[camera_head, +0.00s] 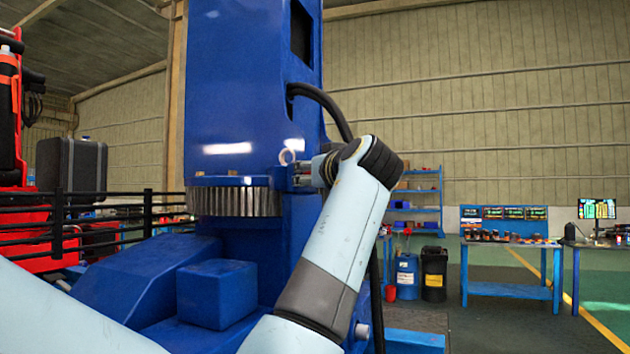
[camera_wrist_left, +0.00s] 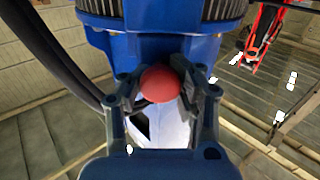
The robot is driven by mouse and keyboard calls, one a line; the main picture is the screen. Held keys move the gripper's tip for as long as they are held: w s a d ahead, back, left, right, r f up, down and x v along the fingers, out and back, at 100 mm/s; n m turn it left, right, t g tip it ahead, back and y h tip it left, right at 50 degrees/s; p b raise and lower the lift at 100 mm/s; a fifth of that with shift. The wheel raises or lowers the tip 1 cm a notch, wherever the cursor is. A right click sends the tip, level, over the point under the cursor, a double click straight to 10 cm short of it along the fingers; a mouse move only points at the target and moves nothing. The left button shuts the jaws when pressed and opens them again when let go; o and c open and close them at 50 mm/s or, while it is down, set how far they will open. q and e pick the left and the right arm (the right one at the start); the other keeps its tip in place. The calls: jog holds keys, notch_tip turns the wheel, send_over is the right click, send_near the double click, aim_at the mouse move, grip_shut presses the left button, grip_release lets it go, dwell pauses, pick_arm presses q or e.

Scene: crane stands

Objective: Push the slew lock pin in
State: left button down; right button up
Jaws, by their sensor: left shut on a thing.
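The blue crane column (camera_head: 225,95) stands on a toothed slew ring (camera_head: 235,201). My left gripper (camera_head: 300,173) reaches the column's right side, just above the ring's level. In the left wrist view, a round red knob (camera_wrist_left: 160,84) sits between the two fingers of my left gripper (camera_wrist_left: 162,90), which are shut on it. I take it for the slew lock pin's knob, in front of a blue housing. The pin's shaft is hidden behind the knob, so its depth cannot be told. My right gripper is out of view.
A black hose (camera_head: 325,100) hangs from the column's right side, behind my wrist. A blue block (camera_head: 217,294) is on the crane base below the ring. Black railings (camera_head: 95,225) stand at the left. Drums (camera_head: 407,275) and a workbench (camera_head: 510,270) stand far right.

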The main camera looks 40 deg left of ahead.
pick_arm(q)
jog(key=c, duration=0.9)
grip_release()
jog(key=shift+d, duration=0.1)
notch_tip(320, 180, up, 10)
jog(key=shift+r, duration=0.1)
